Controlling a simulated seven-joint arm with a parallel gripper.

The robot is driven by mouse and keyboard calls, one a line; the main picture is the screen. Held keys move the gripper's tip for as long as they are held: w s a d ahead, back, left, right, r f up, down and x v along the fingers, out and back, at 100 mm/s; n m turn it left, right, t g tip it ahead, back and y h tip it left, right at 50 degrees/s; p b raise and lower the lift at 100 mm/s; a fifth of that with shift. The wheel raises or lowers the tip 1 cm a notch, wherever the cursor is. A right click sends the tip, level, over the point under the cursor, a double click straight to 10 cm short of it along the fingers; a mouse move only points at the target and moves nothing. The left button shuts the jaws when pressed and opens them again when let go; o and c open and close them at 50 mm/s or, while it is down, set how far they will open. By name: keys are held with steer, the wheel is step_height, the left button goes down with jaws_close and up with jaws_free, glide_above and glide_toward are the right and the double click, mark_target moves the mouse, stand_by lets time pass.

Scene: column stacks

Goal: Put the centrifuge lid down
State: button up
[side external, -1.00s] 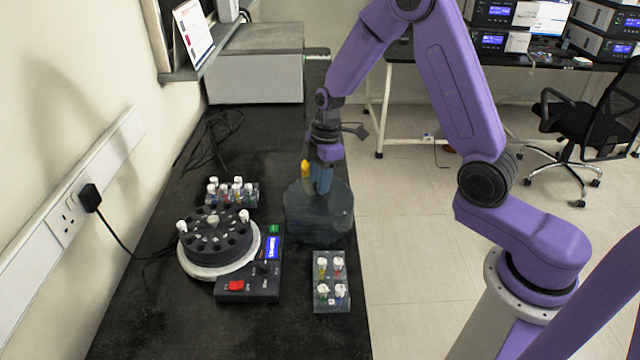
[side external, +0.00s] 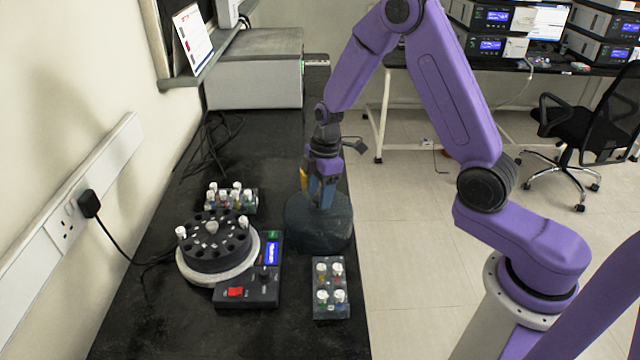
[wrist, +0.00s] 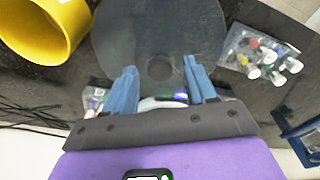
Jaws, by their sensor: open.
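The centrifuge lid (side external: 320,234) is a dark see-through drum standing upright on the black bench near its right edge. In the wrist view its round top (wrist: 160,30) lies under my fingers, with a small dark round spot at its middle. My gripper (side external: 322,203) points down at the top of the lid. Its two blue fingers (wrist: 160,66) are spread apart on either side of that middle spot, with nothing held between them. The centrifuge (side external: 247,291) sits uncovered to the left, its dark rotor (side external: 212,250) showing a few white-capped tubes.
A tube rack (side external: 331,308) stands in front of the lid, and another (side external: 231,203) stands behind the rotor. A large grey box (side external: 255,80) fills the bench's far end. Cables (side external: 208,145) lie along the wall. A yellow round part (wrist: 45,30) shows beside my gripper.

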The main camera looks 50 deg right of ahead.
step_height(320, 180, up, 12)
steer(key=d, duration=0.1)
steer(key=s+a+r, duration=0.1)
steer(key=s+a, duration=0.2)
steer(key=s, duration=0.4)
steer(key=s+a+r, duration=0.2)
steer(key=s+a, duration=0.1)
steer(key=s, duration=0.4)
steer(key=s+d+m+h, duration=0.1)
steer(key=s+d, duration=0.1)
steer(key=s, duration=1.5)
steer(key=shift+d+f+m, duration=0.15)
steer(key=shift+f+m, duration=0.1)
steer(key=shift+m, duration=0.15)
